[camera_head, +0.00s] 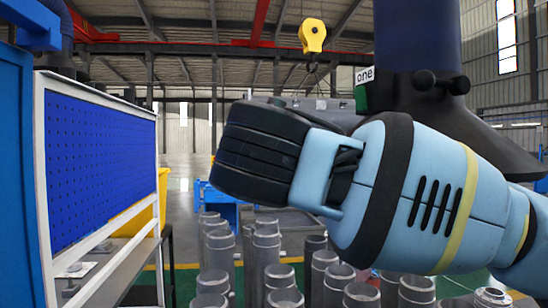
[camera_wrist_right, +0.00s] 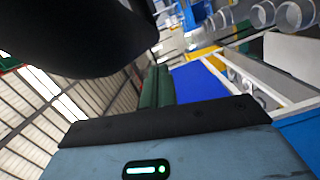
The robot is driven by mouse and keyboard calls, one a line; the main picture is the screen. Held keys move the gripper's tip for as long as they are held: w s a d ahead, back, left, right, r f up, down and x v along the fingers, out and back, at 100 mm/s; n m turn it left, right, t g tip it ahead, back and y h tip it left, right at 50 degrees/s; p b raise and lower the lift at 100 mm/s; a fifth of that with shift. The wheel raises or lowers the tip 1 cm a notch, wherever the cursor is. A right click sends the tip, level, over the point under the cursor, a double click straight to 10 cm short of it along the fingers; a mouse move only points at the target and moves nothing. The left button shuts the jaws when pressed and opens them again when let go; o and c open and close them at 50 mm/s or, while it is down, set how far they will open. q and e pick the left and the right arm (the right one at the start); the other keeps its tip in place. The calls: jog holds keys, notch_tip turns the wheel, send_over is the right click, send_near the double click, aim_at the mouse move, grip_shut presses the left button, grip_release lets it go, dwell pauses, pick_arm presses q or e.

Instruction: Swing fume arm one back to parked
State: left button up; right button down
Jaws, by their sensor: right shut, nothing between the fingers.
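Fume arm one shows in the head view as a dark blue tube (camera_head: 418,35) hanging at the upper right. Its black flared hood (camera_head: 500,145) carries dark knobs, and a green and white tag reading "one" (camera_head: 364,75) is on its left side. My light blue right arm crosses in front and hides part of the hood. The black end of my right gripper (camera_head: 258,150) points left, shut and empty; its fingertips are hard to make out. I cannot tell whether it touches the hood. A large dark shape fills the upper left of the wrist view. My left gripper is not in view.
A blue perforated panel in a white frame (camera_head: 155,105) stands at the left above a bench. Several grey upright cylinders (camera_head: 265,255) fill the floor below my right arm. A yellow hoist hook (camera_head: 312,36) hangs at the top centre. A yellow bin (camera_head: 163,190) stands behind the panel.

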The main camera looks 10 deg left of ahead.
jog(key=shift+w+d+f, duration=0.15)
jog(key=shift+w+d, duration=0.15)
jog(key=shift+d, duration=0.5)
jog(key=w+d, duration=0.3)
jog(key=d, duration=0.1)
jog(key=w+d+m+h, duration=0.1)
jog(key=w+d, duration=0.3)
jog(key=d, duration=0.1)
jog(key=w+d+h, duration=0.1)
jog(key=w+d, duration=0.3)
jog(key=d, duration=0.1)
jog(key=shift+w+d, duration=0.25)
jog(key=shift+a, duration=0.1)
